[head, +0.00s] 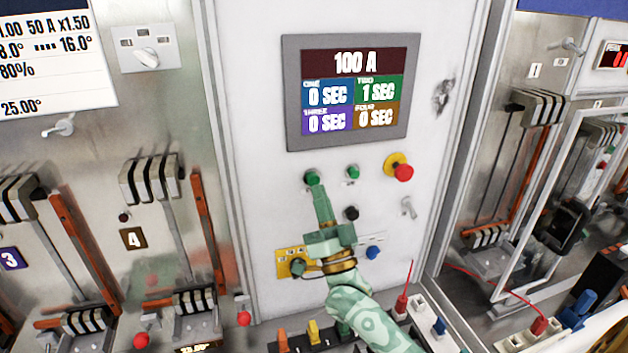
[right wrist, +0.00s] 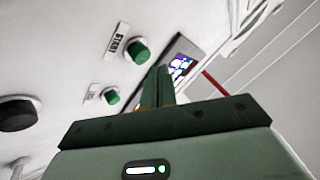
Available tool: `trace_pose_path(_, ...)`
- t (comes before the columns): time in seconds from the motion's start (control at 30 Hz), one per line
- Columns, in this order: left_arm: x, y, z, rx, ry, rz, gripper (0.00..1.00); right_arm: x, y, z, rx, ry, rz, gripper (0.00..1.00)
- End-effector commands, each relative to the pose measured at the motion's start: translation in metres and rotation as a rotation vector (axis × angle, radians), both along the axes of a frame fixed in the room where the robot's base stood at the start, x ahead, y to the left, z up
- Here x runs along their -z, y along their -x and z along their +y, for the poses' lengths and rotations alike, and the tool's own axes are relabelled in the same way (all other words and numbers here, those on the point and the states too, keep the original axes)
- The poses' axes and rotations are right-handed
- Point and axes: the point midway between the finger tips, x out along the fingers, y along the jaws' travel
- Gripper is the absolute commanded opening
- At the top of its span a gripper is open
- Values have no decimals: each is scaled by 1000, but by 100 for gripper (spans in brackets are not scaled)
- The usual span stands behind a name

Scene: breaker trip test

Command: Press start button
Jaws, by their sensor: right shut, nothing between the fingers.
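The start button (head: 312,177) is a small green button on the white panel below the screen, on the left of two green buttons. In the right wrist view the green start button (right wrist: 138,53) shows beside its START label (right wrist: 117,42). My green right gripper (head: 318,190) is shut and empty. Its tips are at the lower edge of the start button in the head view. In the wrist view the fingertips (right wrist: 158,72) lie just right of the button, with a visible offset; I cannot tell whether they touch it. My left gripper is not in view.
A second green button (head: 352,172), a black knob (head: 351,213) and a red emergency stop (head: 403,172) sit nearby. The screen (head: 350,90) above reads 100 A. Sockets and a red cable (head: 402,304) are below. Breaker bays stand on both sides.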

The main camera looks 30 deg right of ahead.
Motion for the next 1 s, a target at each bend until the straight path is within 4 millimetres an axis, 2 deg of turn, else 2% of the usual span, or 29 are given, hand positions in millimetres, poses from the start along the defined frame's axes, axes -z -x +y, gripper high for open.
trace_pose_path(0.43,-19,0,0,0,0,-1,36,-2,40,10,0,1,1,0)
trace_pose_path(1.0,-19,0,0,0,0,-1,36,-1,43,10,1,1,0,0)
